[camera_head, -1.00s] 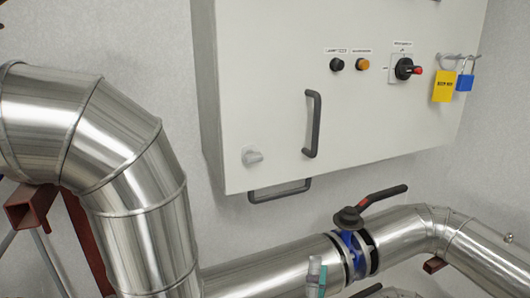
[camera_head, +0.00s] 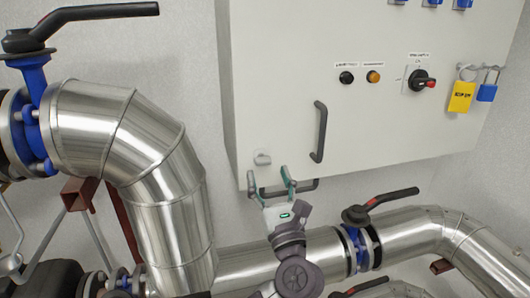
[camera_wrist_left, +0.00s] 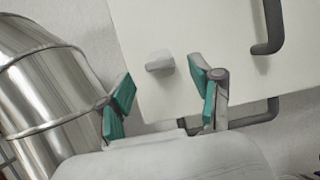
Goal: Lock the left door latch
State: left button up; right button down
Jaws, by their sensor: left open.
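The left door latch (camera_head: 262,158) is a small light-grey knob low on the left of the white cabinet door. It also shows in the left wrist view (camera_wrist_left: 160,63), just beyond and between my fingertips. My left gripper (camera_head: 270,177) is open and empty, its two green-padded fingers pointing up toward the latch from below. In the left wrist view the gripper (camera_wrist_left: 165,88) has its fingers on either side of the latch, apart from it. My right gripper is in no view.
A dark vertical door handle (camera_head: 320,132) is right of the latch, and a dark lower bar handle (camera_head: 303,186) sits close beside my left gripper. Silver pipes (camera_head: 165,195) and a black-levered valve (camera_head: 358,228) run below and left.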

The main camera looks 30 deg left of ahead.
aim_at(264, 165)
pick_arm(q)
jog(key=p+x, duration=0.1)
jog(key=x, duration=0.2)
jog(key=shift+s+r, duration=0.1)
jog(key=shift+w+a, duration=0.3)
jog(key=shift+a, duration=0.1)
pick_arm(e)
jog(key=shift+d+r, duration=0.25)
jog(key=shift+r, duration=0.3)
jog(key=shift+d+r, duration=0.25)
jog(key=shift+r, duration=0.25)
pick_arm(q)
jog(key=shift+d, duration=0.1)
jog(key=c, duration=1.2)
jog(key=shift+o, duration=0.3)
